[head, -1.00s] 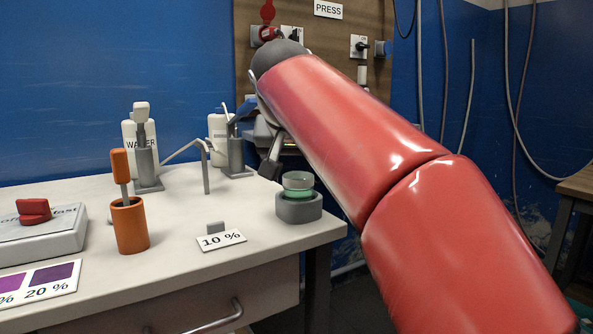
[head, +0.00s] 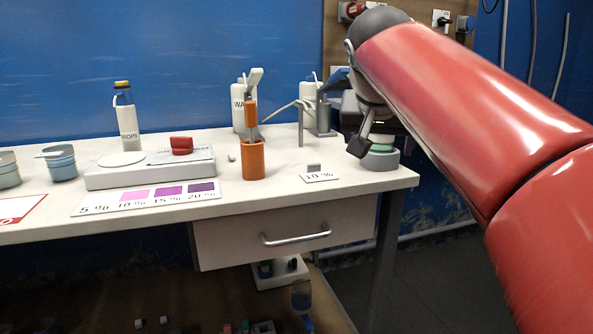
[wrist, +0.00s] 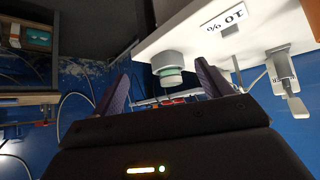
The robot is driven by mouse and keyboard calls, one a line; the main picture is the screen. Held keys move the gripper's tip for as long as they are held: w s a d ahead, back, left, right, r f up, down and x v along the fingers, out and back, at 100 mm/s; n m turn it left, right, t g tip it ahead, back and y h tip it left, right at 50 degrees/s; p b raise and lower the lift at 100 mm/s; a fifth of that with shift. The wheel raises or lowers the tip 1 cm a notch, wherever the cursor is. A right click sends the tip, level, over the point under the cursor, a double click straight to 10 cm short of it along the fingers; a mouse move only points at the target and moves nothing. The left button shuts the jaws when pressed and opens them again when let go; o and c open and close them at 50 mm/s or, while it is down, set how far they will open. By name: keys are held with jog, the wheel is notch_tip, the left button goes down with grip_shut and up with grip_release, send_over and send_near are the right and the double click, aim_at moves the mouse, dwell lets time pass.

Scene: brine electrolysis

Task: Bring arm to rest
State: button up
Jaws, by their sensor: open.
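My gripper (head: 362,140) is at the right end of the white table, at the end of my red arm. In the wrist view its two dark fingers (wrist: 160,88) stand wide apart with nothing between them in their grasp. A grey round holder with a green-topped cup (head: 383,158) stands at the table's right corner. It also shows beyond the fingers in the wrist view (wrist: 168,66). In the head view the gripper partly overlaps it, and I cannot tell whether they touch.
A "10 %" card (head: 320,177) lies left of the holder. An orange pot (head: 253,160), a stirrer plate (head: 120,178), a drops bottle (head: 128,130) and a water bottle (head: 238,107) stand on the table (head: 345,192). A drawer (head: 220,245) is below. Open floor lies to the right.

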jog(key=s+f+n+g+y, duration=0.1)
jog(key=s+f, duration=1)
jog(key=f, duration=0.3)
jog(key=s+d+f+n+g+y, duration=0.1)
jog(key=s+f+n, duration=0.1)
jog(key=s+f, duration=1)
notch_tip(320, 180, down, 3)
jog(key=shift+d+f+n+g+y, duration=0.2)
jog(key=shift+n+g+y, duration=0.1)
jog(key=shift+g+y, duration=0.1)
